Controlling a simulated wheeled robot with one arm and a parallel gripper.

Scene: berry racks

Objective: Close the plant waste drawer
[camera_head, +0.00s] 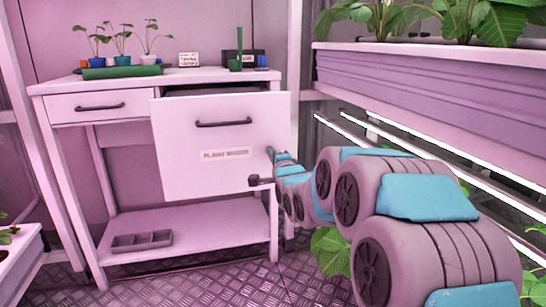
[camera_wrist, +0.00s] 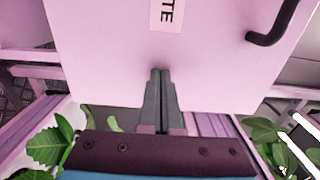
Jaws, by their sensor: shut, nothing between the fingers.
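The plant waste drawer (camera_head: 180,150) is the deep white front on the right side of the bench, with a dark handle (camera_head: 224,123) and a printed label (camera_head: 226,154). It stands pulled out, with a dark opening showing above its front. In the wrist view the drawer front (camera_wrist: 110,60) fills the upper middle, with the handle (camera_wrist: 275,25) at the upper right. My gripper (camera_wrist: 160,72) is shut and empty, its fingertips over the lower part of the front, below the label. I cannot tell if they touch it. In the head view my arm reaches to the drawer's right edge.
The bench top (camera_head: 190,76) carries a green tray (camera_head: 122,72) of potted seedlings, a small sign and a dark box. A shallow closed drawer (camera_head: 98,106) is at the left. A divided tray (camera_head: 142,241) lies on the lower shelf. A plant rack (camera_head: 430,85) stands at the right.

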